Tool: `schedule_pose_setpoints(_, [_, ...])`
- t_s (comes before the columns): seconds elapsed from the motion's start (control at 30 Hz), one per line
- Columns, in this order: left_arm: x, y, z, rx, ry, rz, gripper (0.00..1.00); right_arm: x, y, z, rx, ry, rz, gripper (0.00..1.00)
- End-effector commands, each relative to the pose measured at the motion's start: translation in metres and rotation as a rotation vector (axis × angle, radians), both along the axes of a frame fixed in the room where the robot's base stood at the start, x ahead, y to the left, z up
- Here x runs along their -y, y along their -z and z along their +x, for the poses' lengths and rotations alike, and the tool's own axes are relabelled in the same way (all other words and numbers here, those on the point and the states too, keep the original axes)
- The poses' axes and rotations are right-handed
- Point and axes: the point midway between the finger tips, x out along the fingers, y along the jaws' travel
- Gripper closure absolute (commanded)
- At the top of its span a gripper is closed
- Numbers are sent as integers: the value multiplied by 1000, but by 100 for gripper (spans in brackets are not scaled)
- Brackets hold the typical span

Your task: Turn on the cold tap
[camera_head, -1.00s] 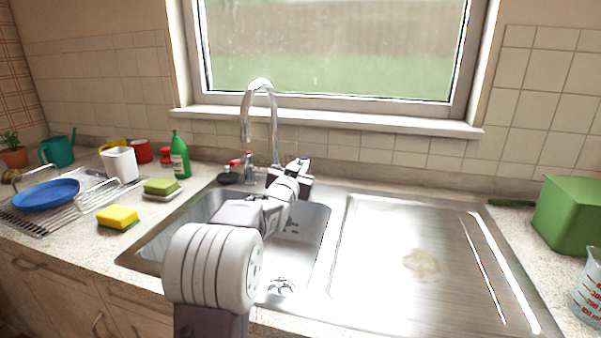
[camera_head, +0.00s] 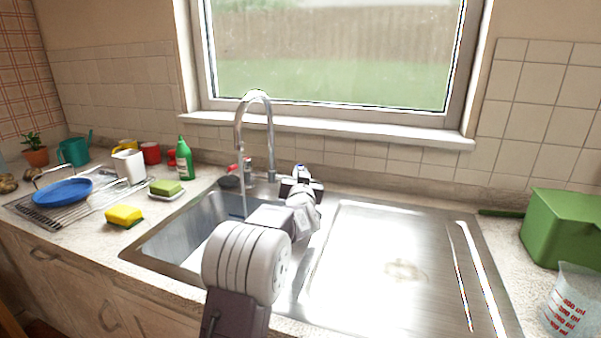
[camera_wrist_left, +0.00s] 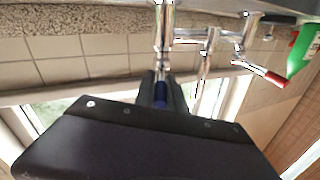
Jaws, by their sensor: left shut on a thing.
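The cold tap's chrome body (camera_wrist_left: 163,28) shows in the wrist view, and its blue-marked handle (camera_wrist_left: 160,92) lies between my fingers. My left gripper (camera_head: 299,180) is shut on this handle behind the sink; it also shows in the wrist view (camera_wrist_left: 161,94). In the head view a bit of blue shows at the gripper's tip; my arm hides most of the tap. The tall curved spout (camera_head: 254,97) stands left of my gripper. A thin stream of water (camera_head: 243,190) falls from it into the basin. The red-marked hot tap (camera_head: 234,168) is left of the spout. My right gripper is not in view.
The sink basin (camera_head: 182,232) lies below my arm, with the bare metal drainer (camera_head: 375,245) to its right. A green bottle (camera_head: 184,158) and sponges stand left of the taps. A green box (camera_head: 565,228) and measuring jug (camera_head: 572,300) are far right.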

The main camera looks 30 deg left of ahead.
Motion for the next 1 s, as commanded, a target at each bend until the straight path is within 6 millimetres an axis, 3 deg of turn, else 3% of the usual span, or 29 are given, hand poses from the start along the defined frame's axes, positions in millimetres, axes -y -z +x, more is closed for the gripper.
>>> schedule_pose_setpoints(0.03, [0, -1, 0, 3, 0, 1, 100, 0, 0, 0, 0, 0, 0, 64])
schedule_pose_setpoints(0.07, [0, -1, 0, 3, 0, 1, 76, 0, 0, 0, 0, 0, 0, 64])
schedule_pose_setpoints(0.1, [0, -1, 0, 2, -1, 0, 65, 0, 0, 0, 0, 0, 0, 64])
schedule_pose_setpoints(0.13, [0, -1, 0, 2, -1, 0, 63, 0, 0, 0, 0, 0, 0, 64])
schedule_pose_setpoints(0.47, [1, 0, -3, 0, 1, -1, 63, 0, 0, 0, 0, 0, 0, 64])
schedule_pose_setpoints(0.8, [31, -1, -55, 0, 2, -1, 63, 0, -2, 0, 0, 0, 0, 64])
schedule_pose_setpoints(1.0, [43, 0, -76, 1, 1, 0, 63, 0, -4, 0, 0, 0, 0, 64])
